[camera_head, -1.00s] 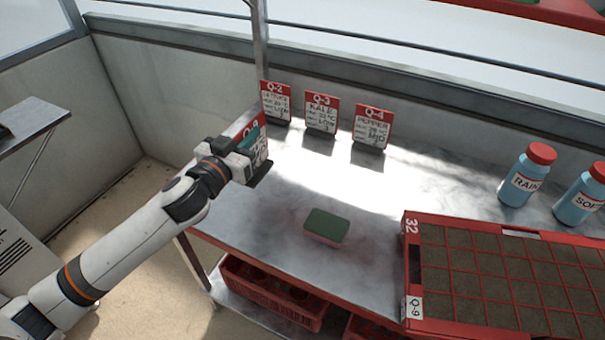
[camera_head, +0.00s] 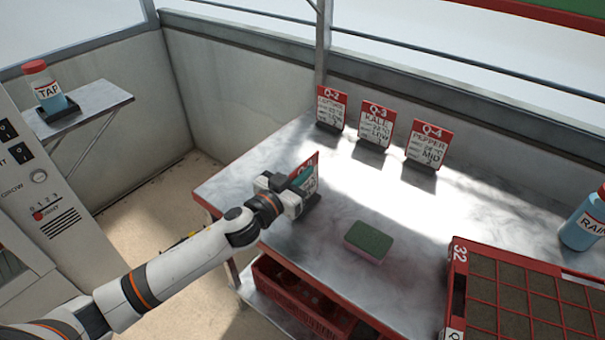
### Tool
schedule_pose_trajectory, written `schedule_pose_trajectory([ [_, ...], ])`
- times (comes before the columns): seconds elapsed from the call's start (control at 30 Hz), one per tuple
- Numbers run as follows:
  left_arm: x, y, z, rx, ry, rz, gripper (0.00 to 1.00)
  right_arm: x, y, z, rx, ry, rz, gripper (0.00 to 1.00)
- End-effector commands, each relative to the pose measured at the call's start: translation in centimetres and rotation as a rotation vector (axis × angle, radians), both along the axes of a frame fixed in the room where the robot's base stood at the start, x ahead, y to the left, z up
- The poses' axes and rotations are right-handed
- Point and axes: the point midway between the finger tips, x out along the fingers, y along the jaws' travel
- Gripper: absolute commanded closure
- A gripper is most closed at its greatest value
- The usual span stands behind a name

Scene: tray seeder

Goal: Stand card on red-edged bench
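A red-topped card marked Q-9 (camera_head: 311,168) in a small black foot shows over the left part of the grey bench (camera_head: 255,176), which has a red edge. My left gripper (camera_head: 298,190) is shut on this card and covers much of its face. The card is about upright. Its foot is at or very near the bench top; I cannot tell whether it touches. My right gripper is out of view.
Cards Q-2 (camera_head: 331,108), Q-3 (camera_head: 375,125) and Q-4 (camera_head: 428,143) stand along the back of the bench. A green-topped sponge (camera_head: 369,240) and a red seed tray (camera_head: 459,285) lie to the right. A blue bottle (camera_head: 583,225) stands at far right.

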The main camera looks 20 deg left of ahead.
Motion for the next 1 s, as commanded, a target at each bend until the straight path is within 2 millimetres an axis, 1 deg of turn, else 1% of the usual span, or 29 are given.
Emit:
schedule_pose_trajectory([
  [0.07, 0.0, 0.0, -0.3, -0.002, 0.0, 0.0, 1.0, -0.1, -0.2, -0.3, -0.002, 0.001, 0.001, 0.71],
  [0.17, 0.0, 0.0, -0.3, -0.001, 0.0, 0.0, 0.84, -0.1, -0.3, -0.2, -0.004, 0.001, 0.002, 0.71],
  [0.2, 0.0, 0.0, -0.3, -0.001, 0.0, 0.0, 0.78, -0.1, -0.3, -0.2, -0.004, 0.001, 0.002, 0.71],
  [0.23, 0.0, 0.0, -0.3, -0.001, 0.0, 0.0, 0.74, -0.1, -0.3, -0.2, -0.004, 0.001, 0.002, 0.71],
  [0.47, 0.0, 0.0, -0.2, -0.001, 0.0, 0.0, 0.74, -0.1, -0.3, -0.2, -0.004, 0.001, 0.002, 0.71],
  [0.57, 0.0, 0.0, 0.2, 0.001, 0.0, 0.0, 0.74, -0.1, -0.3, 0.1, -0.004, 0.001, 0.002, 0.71],
  [0.63, -0.5, 0.2, 0.0, 0.0, 0.001, 0.0, 0.74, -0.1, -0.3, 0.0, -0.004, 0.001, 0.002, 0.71],
  [0.77, -2.2, 0.8, -0.1, -0.002, 0.004, 0.0, 0.74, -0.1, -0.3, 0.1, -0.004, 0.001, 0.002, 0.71],
  [1.0, -6.8, 2.4, -0.2, -0.001, 0.005, 0.0, 0.74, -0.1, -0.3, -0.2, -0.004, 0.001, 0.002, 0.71],
])
